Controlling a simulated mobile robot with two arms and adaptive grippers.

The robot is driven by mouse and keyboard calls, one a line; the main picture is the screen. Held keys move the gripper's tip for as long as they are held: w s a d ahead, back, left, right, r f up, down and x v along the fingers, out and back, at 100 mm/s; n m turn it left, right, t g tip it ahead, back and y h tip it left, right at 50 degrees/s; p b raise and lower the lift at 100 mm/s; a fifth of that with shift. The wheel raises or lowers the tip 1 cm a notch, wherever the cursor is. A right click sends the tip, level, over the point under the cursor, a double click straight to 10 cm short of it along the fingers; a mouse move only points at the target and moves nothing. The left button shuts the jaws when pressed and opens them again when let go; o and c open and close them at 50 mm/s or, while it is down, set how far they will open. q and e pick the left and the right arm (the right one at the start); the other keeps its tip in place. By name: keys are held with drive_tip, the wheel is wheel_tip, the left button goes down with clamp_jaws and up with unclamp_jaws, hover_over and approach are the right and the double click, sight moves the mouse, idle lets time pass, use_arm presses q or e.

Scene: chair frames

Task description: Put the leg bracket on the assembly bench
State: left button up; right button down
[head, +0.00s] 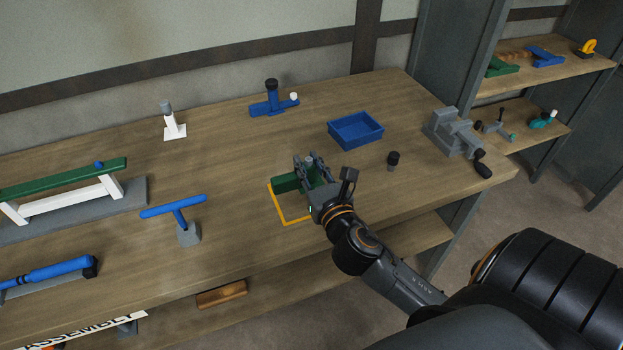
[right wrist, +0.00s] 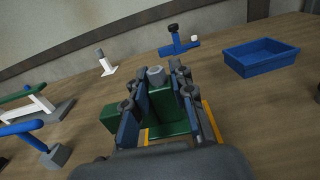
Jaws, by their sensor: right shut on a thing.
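The leg bracket looks like a green block with a grey cylindrical top, and its green part (head: 286,183) shows to the left of my right gripper (head: 313,167) in the head view. The gripper's fingers are shut on it, over the orange outlined square (head: 285,223) on the wooden assembly bench (head: 240,250). In the right wrist view the bracket (right wrist: 166,112) stands between the two fingers, with a green part sticking out to the left. I cannot tell whether its underside touches the bench. My left gripper is not in view.
A grey vise (head: 455,132) is at the right end. A blue T-shaped part (head: 174,208), a green-and-white frame (head: 65,190) and a blue fixture (head: 272,102) stand around. Bench space between them is clear.

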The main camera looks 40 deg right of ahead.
sight(312, 180)
drive_tip(key=w+d+f, duration=0.1)
drive_tip(key=w+f+b, duration=0.1)
drive_tip(key=f, duration=0.1)
drive_tip(key=w+d+f, duration=0.1)
drive_tip(key=f, duration=0.1)
drive_tip(key=shift+d+f, duration=0.1)
drive_tip(key=shift+d, duration=0.25)
wheel_tip(312, 180, down, 3)
drive_tip(key=shift+d+r+b, duration=0.1)
drive_tip(key=shift+d+b, duration=0.05)
drive_tip(key=shift+b, duration=0.55)
drive_tip(key=shift+w+f, duration=0.1)
drive_tip(key=shift+f, duration=0.25)
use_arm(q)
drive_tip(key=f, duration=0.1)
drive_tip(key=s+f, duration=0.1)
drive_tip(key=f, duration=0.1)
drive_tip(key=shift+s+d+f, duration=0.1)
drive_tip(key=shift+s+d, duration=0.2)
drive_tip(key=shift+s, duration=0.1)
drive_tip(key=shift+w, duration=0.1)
use_arm(e)
drive_tip(key=shift+f, duration=0.2)
drive_tip(key=c, duration=1.1)
unclamp_jaws()
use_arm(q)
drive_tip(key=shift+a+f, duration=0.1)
